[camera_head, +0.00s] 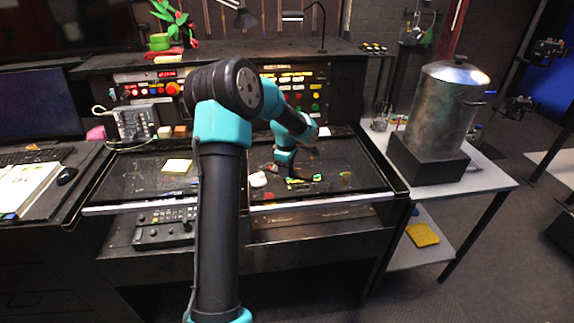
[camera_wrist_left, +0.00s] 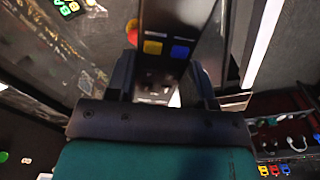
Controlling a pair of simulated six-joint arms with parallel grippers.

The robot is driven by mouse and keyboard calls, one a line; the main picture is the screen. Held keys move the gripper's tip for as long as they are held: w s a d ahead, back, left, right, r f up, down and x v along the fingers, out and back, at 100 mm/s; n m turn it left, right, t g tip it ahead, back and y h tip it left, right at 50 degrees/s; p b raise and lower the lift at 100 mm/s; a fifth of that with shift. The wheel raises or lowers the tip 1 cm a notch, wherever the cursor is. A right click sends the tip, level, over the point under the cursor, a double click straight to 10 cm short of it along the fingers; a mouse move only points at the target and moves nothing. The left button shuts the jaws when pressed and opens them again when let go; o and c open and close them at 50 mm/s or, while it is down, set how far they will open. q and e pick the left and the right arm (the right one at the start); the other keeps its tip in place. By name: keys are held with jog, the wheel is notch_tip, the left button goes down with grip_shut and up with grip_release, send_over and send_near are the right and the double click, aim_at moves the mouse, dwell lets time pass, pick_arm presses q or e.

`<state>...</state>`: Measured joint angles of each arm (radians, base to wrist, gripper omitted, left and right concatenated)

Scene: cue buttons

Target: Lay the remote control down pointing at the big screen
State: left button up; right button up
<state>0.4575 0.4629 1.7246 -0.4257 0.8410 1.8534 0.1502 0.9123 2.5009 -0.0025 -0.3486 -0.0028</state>
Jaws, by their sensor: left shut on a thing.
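My left arm reaches over the dark desk, and its gripper (camera_head: 287,172) is low over the right part of the desktop. In the left wrist view the left gripper (camera_wrist_left: 165,72) is shut on the remote control (camera_wrist_left: 166,24), a long dark bar with a yellow and a blue button between the fingers. Its far end runs out of the top of that view. In the head view the remote is hard to tell from the dark desk and gripper. A large dark screen (camera_head: 55,30) is at the top left; a smaller monitor (camera_head: 36,104) stands below it. My right gripper is not in view.
A white mouse-like object (camera_head: 258,180) lies just left of the gripper. Yellow notes (camera_head: 177,166) lie farther left. A control panel with lit buttons (camera_head: 290,90) backs the desk.

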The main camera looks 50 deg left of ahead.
pick_arm(q)
jog(key=w+a, duration=0.4)
jog(key=a, duration=0.1)
jog(key=shift+w+a+f, duration=0.2)
jog(key=shift+w+f, duration=0.1)
jog(key=shift+w, duration=0.1)
jog(key=shift+w+a, duration=0.1)
jog(key=shift+a, duration=0.05)
jog(key=shift+w+a+f, duration=0.1)
jog(key=shift+f, duration=1.7)
jog(key=shift+f, duration=0.1)
jog(key=o, duration=1)
notch_tip(320, 180, up, 12)
jog(key=shift+r, duration=0.1)
